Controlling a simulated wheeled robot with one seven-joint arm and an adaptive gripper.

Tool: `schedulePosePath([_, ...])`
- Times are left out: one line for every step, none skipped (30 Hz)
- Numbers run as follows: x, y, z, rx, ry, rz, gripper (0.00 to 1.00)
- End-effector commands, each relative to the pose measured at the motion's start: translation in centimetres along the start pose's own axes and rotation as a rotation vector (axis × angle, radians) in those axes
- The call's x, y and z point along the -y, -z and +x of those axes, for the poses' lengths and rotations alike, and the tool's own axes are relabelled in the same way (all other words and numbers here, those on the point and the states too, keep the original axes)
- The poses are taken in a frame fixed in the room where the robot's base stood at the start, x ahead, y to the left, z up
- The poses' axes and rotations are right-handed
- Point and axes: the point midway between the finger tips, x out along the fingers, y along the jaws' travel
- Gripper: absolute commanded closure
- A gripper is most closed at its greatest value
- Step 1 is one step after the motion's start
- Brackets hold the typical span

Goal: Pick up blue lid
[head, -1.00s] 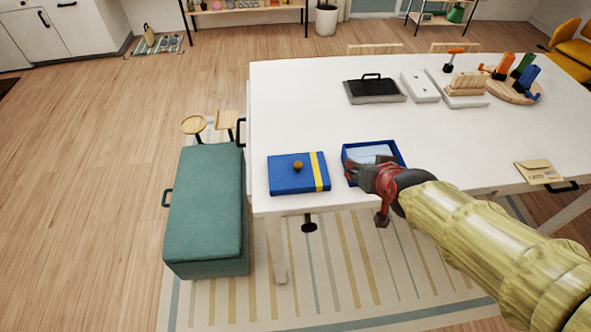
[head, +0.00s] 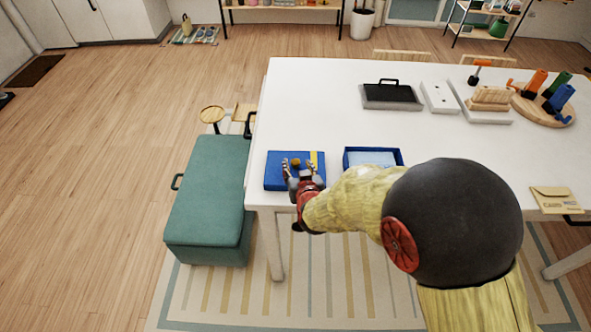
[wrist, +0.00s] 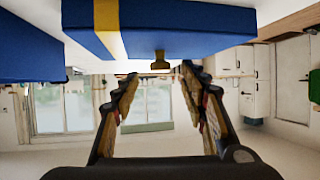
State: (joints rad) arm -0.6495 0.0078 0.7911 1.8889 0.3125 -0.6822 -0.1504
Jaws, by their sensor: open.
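The blue lid (head: 276,172) has a yellow stripe and a small brass-coloured knob (head: 296,162). It lies on the near left part of the white table. In the wrist view the lid (wrist: 185,25) fills the top, and its knob (wrist: 160,62) shows in line with the gap between my fingers. My gripper (head: 300,166) is open and empty at the lid's near side. The head view shows its fingertips near the knob; I cannot tell whether they touch it. A blue open box (head: 398,156) stands right of the lid, partly hidden by my arm.
A black-topped tray (head: 390,95), a white block (head: 438,97) and a wooden stand with coloured pieces (head: 545,108) are farther back on the white table (head: 330,110). A card (head: 555,200) lies at right. A green bench (head: 210,195) stands left of the table.

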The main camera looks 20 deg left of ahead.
Motion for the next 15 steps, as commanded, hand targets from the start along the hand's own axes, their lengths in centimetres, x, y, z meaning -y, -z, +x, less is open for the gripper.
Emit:
schedulePosePath([0.0,-0.5,0.9,0.002,-0.001,0.0,0.57])
schedulePosePath([0.1,-0.6,1.4,0.002,-0.001,0.0,0.57])
schedulePosePath([0.1,-0.5,1.9,0.001,-0.001,0.0,0.57])
schedulePosePath([0.1,-0.4,2.2,0.001,-0.001,0.001,0.57])
schedulePosePath([0.1,-0.4,2.5,0.001,-0.001,0.0,0.57])
schedulePosePath([0.1,-0.4,2.9,0.001,-0.001,0.001,0.57])
schedulePosePath([0.1,-0.3,3.0,0.0,-0.001,0.001,0.57])
schedulePosePath([0.1,-0.3,3.2,0.0,-0.001,0.001,0.57])
schedulePosePath([0.1,-0.3,3.3,0.0,0.0,0.001,0.57])
schedulePosePath([0.1,-0.2,3.3,0.0,0.0,0.001,0.57])
schedulePosePath([0.1,-0.2,3.3,0.0,0.0,0.001,0.57])
schedulePosePath([0.1,-0.2,3.3,0.0,0.0,0.001,0.57])
schedulePosePath([0.1,-0.2,3.3,0.0,0.0,0.001,0.57])
schedulePosePath([0.1,-0.2,3.3,0.0,0.0,0.001,0.57])
schedulePosePath([0.1,-0.2,3.3,0.0,0.0,0.001,0.57])
